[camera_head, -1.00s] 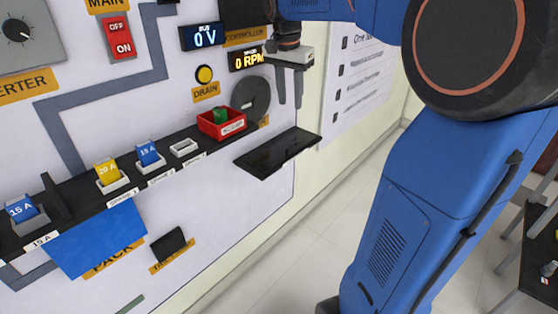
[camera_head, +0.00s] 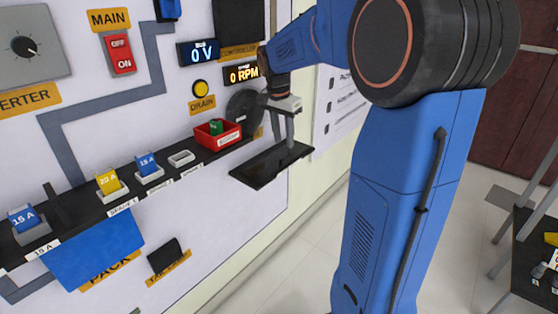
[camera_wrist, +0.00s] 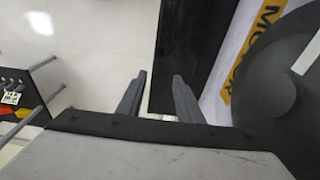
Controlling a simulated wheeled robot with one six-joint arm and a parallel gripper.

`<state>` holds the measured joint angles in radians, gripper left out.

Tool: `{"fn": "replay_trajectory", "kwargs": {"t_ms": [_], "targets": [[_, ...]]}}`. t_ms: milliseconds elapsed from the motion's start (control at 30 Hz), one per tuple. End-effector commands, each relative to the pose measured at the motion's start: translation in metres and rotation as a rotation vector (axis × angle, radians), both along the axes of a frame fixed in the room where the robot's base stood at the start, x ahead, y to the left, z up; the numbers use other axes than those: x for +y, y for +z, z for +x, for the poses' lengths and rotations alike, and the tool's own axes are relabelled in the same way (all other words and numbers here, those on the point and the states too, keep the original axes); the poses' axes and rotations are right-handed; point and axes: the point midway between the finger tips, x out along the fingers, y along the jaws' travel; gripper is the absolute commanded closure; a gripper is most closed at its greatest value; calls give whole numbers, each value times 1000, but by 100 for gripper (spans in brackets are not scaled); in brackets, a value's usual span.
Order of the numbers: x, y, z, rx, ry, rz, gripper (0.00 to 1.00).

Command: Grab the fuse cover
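A flat blue panel (camera_head: 95,243) hangs from the front of the fuse shelf at lower left in the head view. A flat black plate (camera_head: 258,172) juts out at the shelf's right end. Neither is labelled as the fuse cover, so I cannot tell which one it is. My gripper (camera_head: 289,146) points down over the right part of the black plate. In the wrist view my gripper (camera_wrist: 160,78) is open with its fingers apart, and the black plate (camera_wrist: 188,45) lies beyond them. Contact with the plate cannot be made out.
The black fuse shelf (camera_head: 72,203) carries a blue fuse (camera_head: 22,217), a yellow fuse (camera_head: 108,181), another blue fuse (camera_head: 147,164) and an empty white socket (camera_head: 181,158). A red bin (camera_head: 217,136) and a grey disc (camera_head: 244,106) are near the plate. A side table (camera_head: 535,250) stands at far right.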

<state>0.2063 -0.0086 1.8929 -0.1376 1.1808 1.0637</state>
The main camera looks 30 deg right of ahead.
Motion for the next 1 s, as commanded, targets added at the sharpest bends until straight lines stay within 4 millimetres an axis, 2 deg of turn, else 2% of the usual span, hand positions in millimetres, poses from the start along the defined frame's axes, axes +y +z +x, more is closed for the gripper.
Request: {"fn": "replay_trajectory", "kwargs": {"t_ms": [267, 600, 900, 933, 1000], "targets": [[-3, -18, 0, 2, 0, 0, 67], [-13, -58, 2, 2, 0, 0, 67], [-13, -63, 2, 1, 0, 0, 67], [-13, -63, 2, 0, 0, 0, 70], [-13, -63, 2, 0, 0, 0, 86]]}}
